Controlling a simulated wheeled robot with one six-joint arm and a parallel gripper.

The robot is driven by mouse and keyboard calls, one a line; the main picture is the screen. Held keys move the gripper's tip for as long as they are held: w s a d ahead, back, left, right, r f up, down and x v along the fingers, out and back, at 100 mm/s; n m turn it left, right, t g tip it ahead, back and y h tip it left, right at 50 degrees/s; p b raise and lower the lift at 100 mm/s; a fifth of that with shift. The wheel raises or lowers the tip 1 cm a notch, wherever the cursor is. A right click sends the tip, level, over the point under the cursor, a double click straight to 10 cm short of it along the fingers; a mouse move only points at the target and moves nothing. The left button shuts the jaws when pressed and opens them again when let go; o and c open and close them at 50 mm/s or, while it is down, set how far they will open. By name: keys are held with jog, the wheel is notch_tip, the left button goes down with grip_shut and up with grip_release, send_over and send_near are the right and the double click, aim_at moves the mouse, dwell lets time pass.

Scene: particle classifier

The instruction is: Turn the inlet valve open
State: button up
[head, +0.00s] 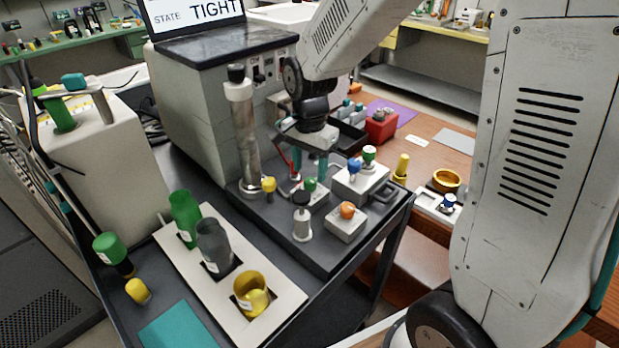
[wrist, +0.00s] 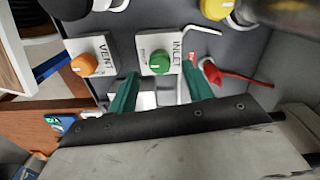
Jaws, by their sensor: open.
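The inlet valve is a green round knob (wrist: 159,62) with a white pointer mark, on a white plate (wrist: 172,46) lettered INLET. In the head view the green knob (head: 310,184) sits on the dark cart top, below my gripper. My gripper (head: 309,174) points down with two teal fingers apart and nothing between them that I can see held. In the wrist view my gripper (wrist: 161,72) has one fingertip on each side of the knob. I cannot tell whether the tips are level with the knob or above it.
An orange vent knob (wrist: 84,65) is close beside the inlet plate. A metal column (head: 243,135), a yellow knob (head: 268,185), a black-topped post (head: 302,215) and a blue-and-green-knobbed block (head: 359,183) crowd around. A red clip (wrist: 212,72) lies near one finger. A screen reads TIGHT (head: 214,8).

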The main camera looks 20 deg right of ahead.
aim_at(310, 181)
jog(key=shift+f, duration=1.9)
jog(key=c, duration=1)
